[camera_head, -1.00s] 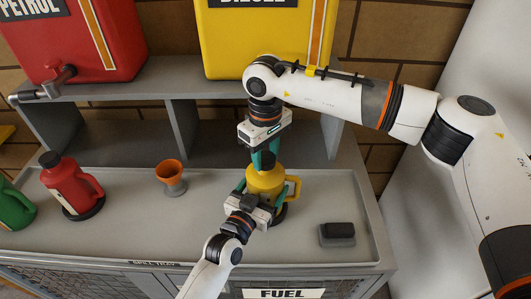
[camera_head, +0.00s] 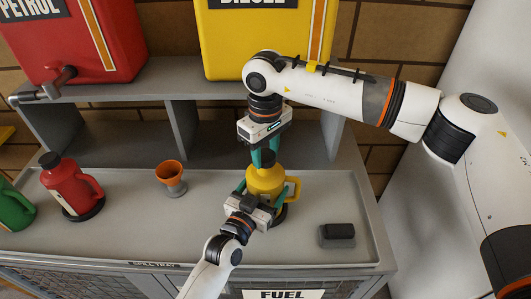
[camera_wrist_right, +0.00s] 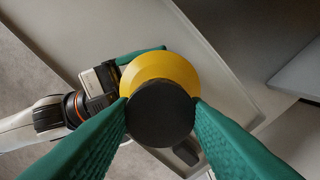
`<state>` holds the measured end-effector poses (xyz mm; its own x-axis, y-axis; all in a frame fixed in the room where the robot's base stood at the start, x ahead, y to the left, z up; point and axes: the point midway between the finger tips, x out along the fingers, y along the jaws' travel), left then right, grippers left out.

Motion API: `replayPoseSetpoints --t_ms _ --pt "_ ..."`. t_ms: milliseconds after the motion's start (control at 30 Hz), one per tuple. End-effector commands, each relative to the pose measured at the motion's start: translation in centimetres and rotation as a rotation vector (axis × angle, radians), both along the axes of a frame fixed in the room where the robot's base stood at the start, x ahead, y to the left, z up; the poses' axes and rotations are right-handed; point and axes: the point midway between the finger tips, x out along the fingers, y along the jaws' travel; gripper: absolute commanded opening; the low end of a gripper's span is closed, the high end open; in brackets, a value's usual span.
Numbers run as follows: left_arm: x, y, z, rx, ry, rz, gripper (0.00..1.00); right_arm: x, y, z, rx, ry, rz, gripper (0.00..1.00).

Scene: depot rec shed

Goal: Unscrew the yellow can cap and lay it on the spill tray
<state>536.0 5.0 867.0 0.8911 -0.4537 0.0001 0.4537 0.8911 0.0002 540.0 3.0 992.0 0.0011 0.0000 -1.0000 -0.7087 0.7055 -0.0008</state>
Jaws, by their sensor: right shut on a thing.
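The yellow can (camera_head: 265,182) stands upright on the grey spill tray (camera_head: 215,225), its handle to the right. Its dark round cap (camera_wrist_right: 160,113) shows in the right wrist view. My right gripper (camera_head: 264,158) comes down from above and is shut on the cap, one green finger on each side. The cap sits at the can's top; whether it is loose cannot be seen. My left gripper (camera_head: 256,194) reaches in from the front with its fingers around the can body. Whether they press on it is unclear; the far finger is mostly hidden.
A red bottle (camera_head: 70,187), a green bottle (camera_head: 14,205) and an orange-topped cup (camera_head: 171,177) stand to the left. A dark block on a grey base (camera_head: 337,235) lies right of the can. Grey shelving (camera_head: 185,130) with red and yellow containers rises behind.

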Motion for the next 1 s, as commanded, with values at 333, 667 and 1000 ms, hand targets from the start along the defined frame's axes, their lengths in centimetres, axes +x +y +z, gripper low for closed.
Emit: replayPoseSetpoints --t_ms 333,667,1000 --pt "0.0 0.0 -0.1 0.001 0.003 0.0 0.2 0.0 0.0 1.1 -0.001 0.001 0.0 0.14" --pt "0.0 0.0 -0.1 0.001 0.003 0.0 0.2 0.0 0.0 1.2 0.0 0.0 0.0 0.14" --pt "0.0 0.0 -0.1 0.001 0.003 0.0 0.2 0.0 0.0 4.7 0.001 -0.002 0.0 0.14"
